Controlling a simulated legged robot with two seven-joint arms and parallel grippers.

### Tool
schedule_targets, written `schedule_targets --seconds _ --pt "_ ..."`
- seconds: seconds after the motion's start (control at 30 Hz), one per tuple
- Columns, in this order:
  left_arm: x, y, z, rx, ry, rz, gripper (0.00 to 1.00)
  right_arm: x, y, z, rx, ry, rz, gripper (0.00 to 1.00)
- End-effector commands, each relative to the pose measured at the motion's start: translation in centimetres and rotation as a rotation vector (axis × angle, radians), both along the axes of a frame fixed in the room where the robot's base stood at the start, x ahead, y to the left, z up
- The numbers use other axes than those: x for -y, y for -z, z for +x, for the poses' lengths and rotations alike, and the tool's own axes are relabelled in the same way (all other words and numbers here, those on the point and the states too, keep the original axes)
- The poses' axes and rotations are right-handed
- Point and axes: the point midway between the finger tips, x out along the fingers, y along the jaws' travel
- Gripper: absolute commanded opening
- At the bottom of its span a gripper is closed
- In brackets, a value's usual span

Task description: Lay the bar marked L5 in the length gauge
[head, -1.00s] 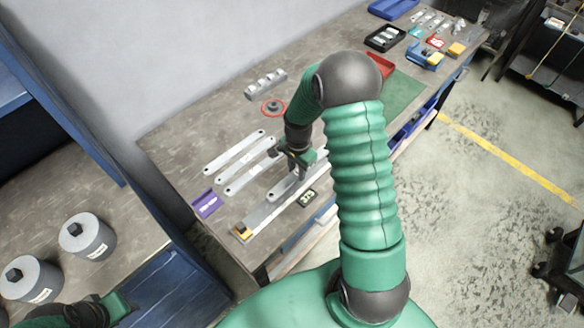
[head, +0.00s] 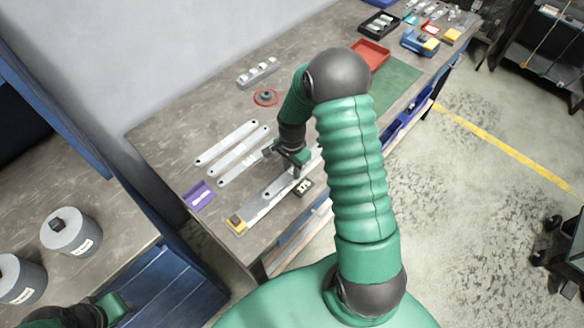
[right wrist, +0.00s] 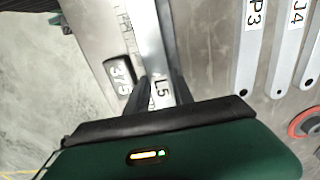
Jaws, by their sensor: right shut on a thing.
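My right gripper (head: 297,172) is shut on the bar marked L5, a pale metal strip (head: 275,188). The L5 label (right wrist: 160,90) shows between the fingers in the right wrist view. The bar lies along and over the length gauge, a long grey plate (head: 256,208) with a yellow-and-dark end block (head: 237,224). The gauge's dark 375 display (head: 304,187) is beside the bar. I cannot tell whether the bar touches the gauge bed. My arm hides its far end. Part of my left gripper (head: 112,306) shows at the lower left, its fingers unclear.
Three loose bars (head: 226,143) lie parallel behind the gauge; P3 (right wrist: 252,40) and J4 (right wrist: 292,40) are readable. A purple holder (head: 199,196), a red ringed part (head: 266,97), a metal block (head: 258,72) and a red tray (head: 370,54) are on the bench.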

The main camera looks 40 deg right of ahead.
Motion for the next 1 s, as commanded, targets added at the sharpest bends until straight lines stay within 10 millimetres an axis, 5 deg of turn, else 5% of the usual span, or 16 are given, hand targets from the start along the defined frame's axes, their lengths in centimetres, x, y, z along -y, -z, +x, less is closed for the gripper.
schedule_targets --seconds 0.13,0.17,0.37,0.7,1.0 --pt "0.0 0.0 0.0 0.000 0.000 0.000 0.36 0.0 0.0 0.0 0.000 0.000 0.000 0.00" --pt "0.0 0.0 0.0 0.000 0.000 0.000 0.36 0.0 0.0 0.0 0.000 0.000 0.000 0.30" --pt "0.0 0.0 0.0 0.000 0.000 0.000 0.36 0.0 0.0 0.0 0.000 0.000 0.000 0.54" --pt "0.0 0.1 0.0 0.000 0.000 0.000 0.36 0.0 -0.7 0.1 0.001 0.000 -0.001 0.54" --pt "0.0 0.5 0.0 0.000 0.000 0.000 0.36 0.1 -8.3 0.2 0.007 0.000 -0.003 0.54"
